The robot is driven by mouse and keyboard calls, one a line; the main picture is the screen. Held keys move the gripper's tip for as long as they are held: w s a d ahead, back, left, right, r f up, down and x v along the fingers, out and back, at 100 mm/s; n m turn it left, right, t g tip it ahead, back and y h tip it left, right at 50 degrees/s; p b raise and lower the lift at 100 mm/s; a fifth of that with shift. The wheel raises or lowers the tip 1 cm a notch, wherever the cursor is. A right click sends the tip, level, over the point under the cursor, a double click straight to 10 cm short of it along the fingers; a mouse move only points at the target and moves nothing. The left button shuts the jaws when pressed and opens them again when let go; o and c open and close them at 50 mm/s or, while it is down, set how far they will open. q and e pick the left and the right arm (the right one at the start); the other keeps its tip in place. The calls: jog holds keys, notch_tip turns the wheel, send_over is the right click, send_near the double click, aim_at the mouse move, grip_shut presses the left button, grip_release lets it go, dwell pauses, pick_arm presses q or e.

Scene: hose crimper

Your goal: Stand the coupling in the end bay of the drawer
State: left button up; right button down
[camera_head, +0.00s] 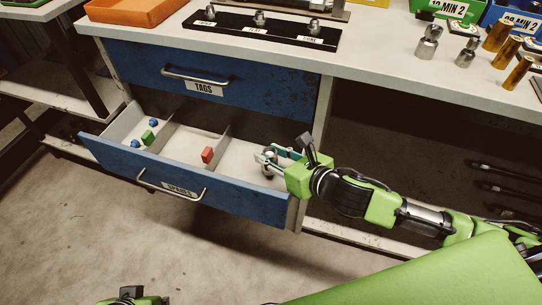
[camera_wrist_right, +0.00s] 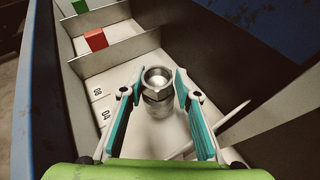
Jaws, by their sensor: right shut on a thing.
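The coupling (camera_wrist_right: 157,92) is a silvery metal piece with a hex collar and an open round top. It stands upright between the teal fingers of my right gripper (camera_wrist_right: 152,100), which is shut on it. In the head view the coupling (camera_head: 268,158) and the right gripper (camera_head: 270,158) are inside the right end bay of the open blue SPARES drawer (camera_head: 160,188). I cannot tell whether the coupling's base touches the bay floor; its lower part is partly hidden. Of my left arm only a green and black part shows at the bottom edge; its fingers are not visible.
Dividers split the drawer. A red block (camera_head: 207,154) lies in the middle bay, and green (camera_head: 148,137) and blue blocks in the left one. The TAGS drawer (camera_head: 210,78) above is shut. Metal and brass fittings (camera_head: 497,35) stand on the bench at right.

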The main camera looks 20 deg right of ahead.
jog(key=shift+r, duration=0.15)
jog(key=shift+f, duration=0.6)
jog(key=c, duration=1.5)
grip_release()
